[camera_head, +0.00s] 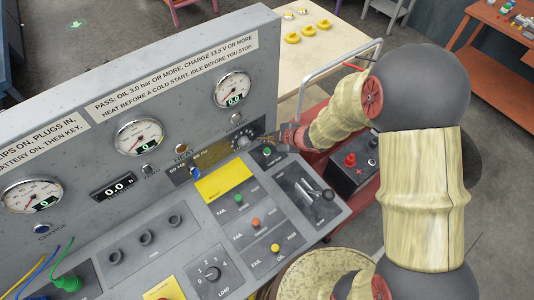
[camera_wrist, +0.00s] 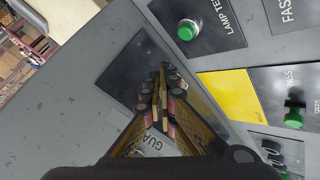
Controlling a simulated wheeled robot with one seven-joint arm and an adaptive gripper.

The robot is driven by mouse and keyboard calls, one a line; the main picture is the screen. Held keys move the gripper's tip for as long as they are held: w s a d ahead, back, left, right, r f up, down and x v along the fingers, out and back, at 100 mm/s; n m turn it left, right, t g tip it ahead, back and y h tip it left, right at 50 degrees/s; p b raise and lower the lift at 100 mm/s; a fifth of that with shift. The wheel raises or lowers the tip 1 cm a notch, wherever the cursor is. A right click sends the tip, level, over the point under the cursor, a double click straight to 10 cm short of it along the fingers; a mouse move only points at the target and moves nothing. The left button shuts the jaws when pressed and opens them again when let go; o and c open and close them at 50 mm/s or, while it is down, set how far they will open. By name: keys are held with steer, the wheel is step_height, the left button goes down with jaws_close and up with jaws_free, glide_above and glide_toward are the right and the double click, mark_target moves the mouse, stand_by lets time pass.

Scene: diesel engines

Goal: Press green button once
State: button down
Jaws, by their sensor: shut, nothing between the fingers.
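A round green button (camera_wrist: 187,30) sits on a dark plate lettered "LAMP TE…" in the wrist view. It also shows on the console in the head view (camera_head: 268,151), just below my gripper. A second green-capped control (camera_wrist: 294,115) is beside the lettering "PASS" in the wrist view; in the head view it is the green knob (camera_head: 238,199) beside "FAIL". My gripper (camera_wrist: 165,72) is shut and empty, with its tips over the grey panel, apart from the lamp-test button in the picture. In the head view my gripper (camera_head: 275,137) reaches in from the right.
The grey gauge panel (camera_head: 180,90) rises behind the sloping console. A yellow plate (camera_head: 223,180), an orange knob (camera_head: 256,223), a yellow knob (camera_head: 275,247) and a black lever (camera_head: 322,193) are nearby. A battery with a red terminal (camera_head: 350,160) stands at the right.

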mark_target(266, 152)
steer(key=shift+f+b, duration=1.35)
steer(key=shift+f, duration=0.7)
steer(key=shift+f, duration=0.1)
steer(key=shift+f, duration=0.35)
steer(key=shift+f+b, duration=0.55)
steer(key=shift+b, duration=0.1)
stand_by(0.4)
steer(key=shift+r, duration=0.15)
steer(key=shift+r+p, duration=0.85)
steer(key=shift+p, duration=0.15)
steer(key=shift+r, duration=0.1)
step_height(266, 152, up, 5)
steer(key=p, duration=0.5)
